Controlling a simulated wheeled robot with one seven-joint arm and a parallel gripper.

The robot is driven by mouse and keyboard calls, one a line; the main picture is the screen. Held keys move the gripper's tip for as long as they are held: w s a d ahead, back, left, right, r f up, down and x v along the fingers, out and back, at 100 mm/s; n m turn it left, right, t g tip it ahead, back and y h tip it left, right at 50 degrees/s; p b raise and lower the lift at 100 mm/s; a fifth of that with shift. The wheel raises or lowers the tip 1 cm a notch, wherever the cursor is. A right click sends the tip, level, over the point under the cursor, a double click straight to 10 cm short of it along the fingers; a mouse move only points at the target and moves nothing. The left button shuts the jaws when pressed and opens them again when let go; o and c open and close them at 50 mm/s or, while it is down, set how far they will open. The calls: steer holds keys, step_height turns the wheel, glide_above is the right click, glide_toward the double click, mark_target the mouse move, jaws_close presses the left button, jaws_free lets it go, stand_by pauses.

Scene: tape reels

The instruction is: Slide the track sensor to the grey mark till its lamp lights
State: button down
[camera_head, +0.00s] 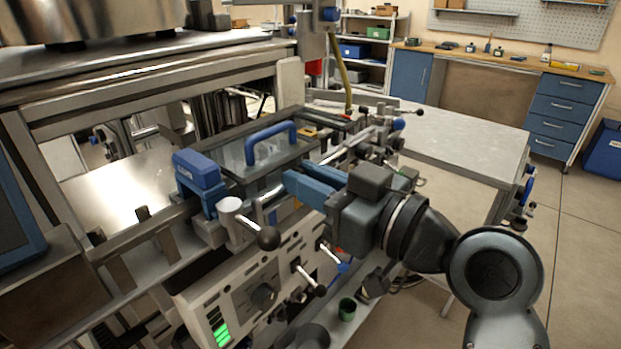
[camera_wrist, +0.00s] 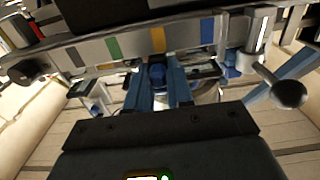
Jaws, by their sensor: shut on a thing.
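My gripper (camera_head: 291,183) reaches in from the right to the front of the machine in the head view. In the wrist view its two blue fingers (camera_wrist: 158,75) are shut on a small dark blue block, which I take to be the track sensor (camera_wrist: 157,77). The block sits just below an orange mark on a pale rail (camera_wrist: 135,44). No lit lamp is discernible on the sensor, which the gripper mostly hides in the head view.
A lever with a black ball knob (camera_head: 268,238) stands close to the left of my gripper; it is at the right in the wrist view (camera_wrist: 288,94). A blue-handled glass cover (camera_head: 272,142) lies behind. A control panel (camera_head: 245,290) with green lights is below.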

steer(key=shift+w+d, duration=0.1)
steer(key=w+d+b, duration=0.1)
steer(key=w, duration=0.1)
steer(key=w+d+b, duration=0.1)
steer(key=w+d, duration=0.1)
steer(key=w+d+b, duration=0.1)
steer(key=w, duration=0.1)
steer(key=shift+d+f, duration=0.1)
steer(key=shift+d, duration=0.15)
steer(key=shift+w+d, duration=0.3)
steer(key=shift+d, duration=0.05)
steer(key=c, duration=1.1)
jaws_free()
steer(key=shift+w, duration=0.1)
steer(key=shift+d, duration=0.1)
